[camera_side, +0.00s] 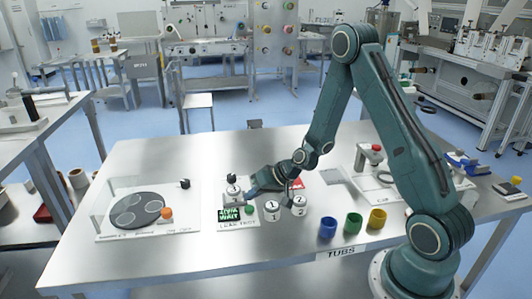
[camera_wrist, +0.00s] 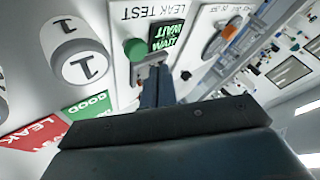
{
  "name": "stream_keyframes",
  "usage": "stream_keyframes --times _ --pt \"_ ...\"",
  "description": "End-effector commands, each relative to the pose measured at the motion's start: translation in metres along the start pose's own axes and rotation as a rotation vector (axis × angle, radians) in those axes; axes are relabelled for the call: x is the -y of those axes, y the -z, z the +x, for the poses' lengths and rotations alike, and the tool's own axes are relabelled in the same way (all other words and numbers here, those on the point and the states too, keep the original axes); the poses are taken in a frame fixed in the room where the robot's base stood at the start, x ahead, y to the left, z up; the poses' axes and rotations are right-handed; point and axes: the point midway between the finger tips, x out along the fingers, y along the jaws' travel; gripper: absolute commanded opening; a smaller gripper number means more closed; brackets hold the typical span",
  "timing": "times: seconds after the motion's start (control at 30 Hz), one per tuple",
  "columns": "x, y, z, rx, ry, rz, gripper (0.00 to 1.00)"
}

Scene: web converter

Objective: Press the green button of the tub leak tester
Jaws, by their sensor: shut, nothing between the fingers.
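The leak tester (camera_side: 224,226) is a white plate marked LEAK TEST, left of the middle of the table. Its green button (camera_side: 250,209) sits right of a small display (camera_side: 229,214) that shows green text including WAIT. In the wrist view the green button (camera_wrist: 134,49) is round, beside the display (camera_wrist: 166,37). My gripper (camera_side: 250,194) is shut and empty, low over the tester. In the wrist view my gripper's fingertips (camera_wrist: 151,60) are close beside the button; I cannot tell whether they touch it.
White tubs marked 1 (camera_side: 271,211) and 2 (camera_side: 299,205) stand right of the tester. Blue (camera_side: 328,228), green (camera_side: 353,223) and yellow (camera_side: 377,219) cups stand farther right. Green GOOD (camera_wrist: 90,106) and red LEAK (camera_wrist: 38,132) areas show in the wrist view. A plate with a dark disc (camera_side: 136,209) lies left.

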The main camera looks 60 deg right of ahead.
Motion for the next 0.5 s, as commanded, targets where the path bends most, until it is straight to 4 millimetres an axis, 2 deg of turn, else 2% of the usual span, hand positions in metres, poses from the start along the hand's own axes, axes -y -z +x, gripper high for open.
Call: stream_keyframes --times 0.5 --pt "0.018 0.018 -0.025 -0.001 -0.001 -0.001 0.00"
